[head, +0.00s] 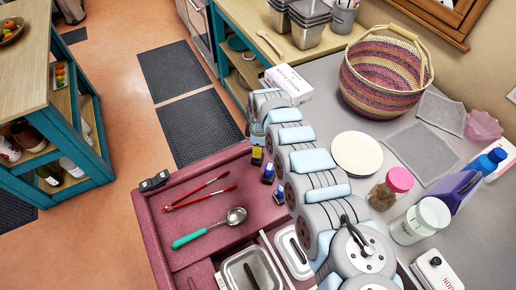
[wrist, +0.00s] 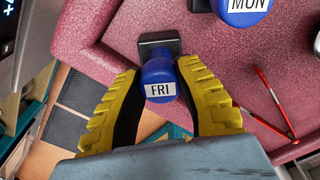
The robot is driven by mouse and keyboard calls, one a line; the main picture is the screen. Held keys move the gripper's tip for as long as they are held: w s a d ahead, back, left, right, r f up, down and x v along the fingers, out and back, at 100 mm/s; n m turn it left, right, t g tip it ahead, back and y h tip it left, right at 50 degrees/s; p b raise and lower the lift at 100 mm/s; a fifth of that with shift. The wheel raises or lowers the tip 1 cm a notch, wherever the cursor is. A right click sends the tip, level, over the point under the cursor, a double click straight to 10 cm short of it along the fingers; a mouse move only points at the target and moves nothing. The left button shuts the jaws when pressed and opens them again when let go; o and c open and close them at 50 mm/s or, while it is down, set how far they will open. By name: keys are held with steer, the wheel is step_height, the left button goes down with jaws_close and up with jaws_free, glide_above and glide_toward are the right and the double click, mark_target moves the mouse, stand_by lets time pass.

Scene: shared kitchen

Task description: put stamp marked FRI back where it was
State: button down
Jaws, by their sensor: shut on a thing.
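The FRI stamp (wrist: 160,80) has a blue knob with a white FRI label and a black base. In the wrist view it sits between the two yellow fingers of my gripper (wrist: 158,68), which are shut on it. Its base is over the rim area of the pink cart top (wrist: 115,30); I cannot tell whether it touches. The MON stamp (wrist: 243,10) is close by, cut off at the top edge. In the head view my gripper (head: 257,157) is small at the cart's far right edge, and the FRI stamp is not clear. Two blue stamps (head: 268,173) (head: 279,194) stand beside it.
On the pink cart lie red-handled tongs (head: 201,193), a ladle with a teal handle (head: 210,228), a small black object (head: 154,181) and metal containers (head: 250,272). The grey counter at right holds a basket (head: 382,78), a plate (head: 357,153) and bottles. A white box (head: 288,84) is near my arm.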

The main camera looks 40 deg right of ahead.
steer(key=shift+f, duration=0.15)
steer(key=c, duration=0.8)
jaws_free()
steer(key=shift+c, duration=0.2)
step_height(320, 180, up, 12)
steer(key=shift+s+p, duration=0.25)
steer(key=shift+p, duration=0.05)
steer(key=shift+d, duration=0.1)
